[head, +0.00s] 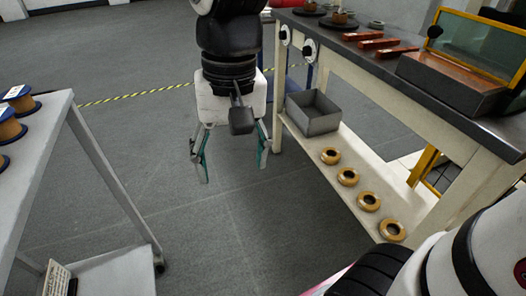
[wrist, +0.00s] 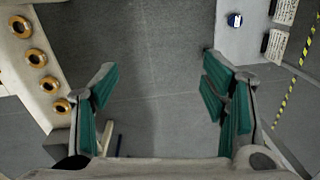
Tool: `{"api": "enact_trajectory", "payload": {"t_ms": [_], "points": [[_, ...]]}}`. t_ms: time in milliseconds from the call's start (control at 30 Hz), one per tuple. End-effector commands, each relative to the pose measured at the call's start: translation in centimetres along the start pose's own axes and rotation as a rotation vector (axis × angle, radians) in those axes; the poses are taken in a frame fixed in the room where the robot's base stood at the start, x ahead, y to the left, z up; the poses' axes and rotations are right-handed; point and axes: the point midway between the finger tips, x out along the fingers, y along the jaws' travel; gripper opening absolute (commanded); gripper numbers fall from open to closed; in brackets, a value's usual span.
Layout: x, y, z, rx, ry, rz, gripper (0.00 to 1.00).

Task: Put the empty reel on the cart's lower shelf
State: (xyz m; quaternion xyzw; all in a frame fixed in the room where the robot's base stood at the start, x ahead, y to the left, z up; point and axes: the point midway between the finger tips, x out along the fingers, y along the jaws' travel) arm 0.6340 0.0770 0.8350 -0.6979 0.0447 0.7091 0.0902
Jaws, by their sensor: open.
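My gripper (head: 232,172) hangs open and empty over the floor, between the cart and the workbench. In the wrist view its green-padded fingers (wrist: 160,80) stand wide apart with only floor between them. The cart (head: 55,125) is at the left in the head view. Its pale lower shelf (head: 120,274) shows partly at the bottom, with a printed card (head: 58,279) near it. I cannot pick out an empty reel for certain. A small blue and white round thing (wrist: 234,20) at the pale surface in the wrist view is too small to identify.
Copper-wound reels (head: 17,100) stand on the cart top. Open floor lies between.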

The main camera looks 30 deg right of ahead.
Motion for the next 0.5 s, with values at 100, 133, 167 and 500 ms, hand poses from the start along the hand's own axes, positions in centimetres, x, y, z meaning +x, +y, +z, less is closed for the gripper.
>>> {"api": "enact_trajectory", "payload": {"t_ms": [100, 133, 167, 500], "points": [[-1.3, 3.7, 4.0, -0.042, 0.021, 0.015, 0.67], [-1.4, 4.5, 5.0, -0.054, 0.024, 0.019, 0.67], [-1.5, 5.2, 6.1, -0.065, 0.025, 0.023, 0.67], [-0.5, 10.2, 13.9, -0.156, 0.034, 0.056, 0.67]]}}
